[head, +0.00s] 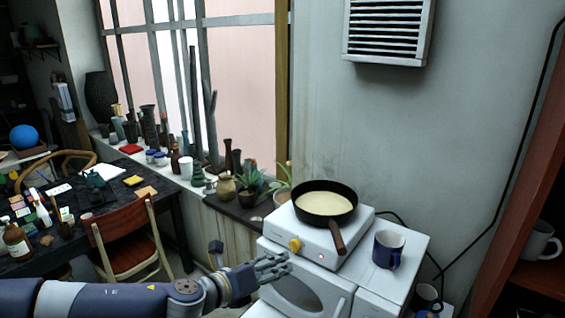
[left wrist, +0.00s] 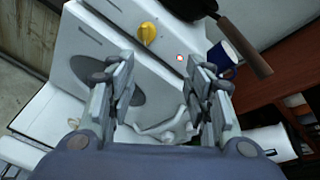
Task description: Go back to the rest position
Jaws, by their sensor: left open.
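My left gripper (head: 272,269) reaches in from the lower left in the head view, in front of the white hot plate (head: 357,228). It is open and empty, with its fingers spread in the left wrist view (left wrist: 160,90). The yellow knob (head: 295,244) on the hot plate's front is just beyond the fingers; it also shows in the left wrist view (left wrist: 147,33). A black frying pan (head: 337,236) with pale contents sits on the hot plate, its brown handle toward me. My right gripper is not in view.
A dark blue mug (head: 388,250) stands right of the hot plate on the white cabinet (head: 407,273). A wooden chair (head: 128,238) and a cluttered dark table (head: 75,236) are at the left. Vases and plants line the window sill. A brown shelf (head: 535,277) stands at the right edge.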

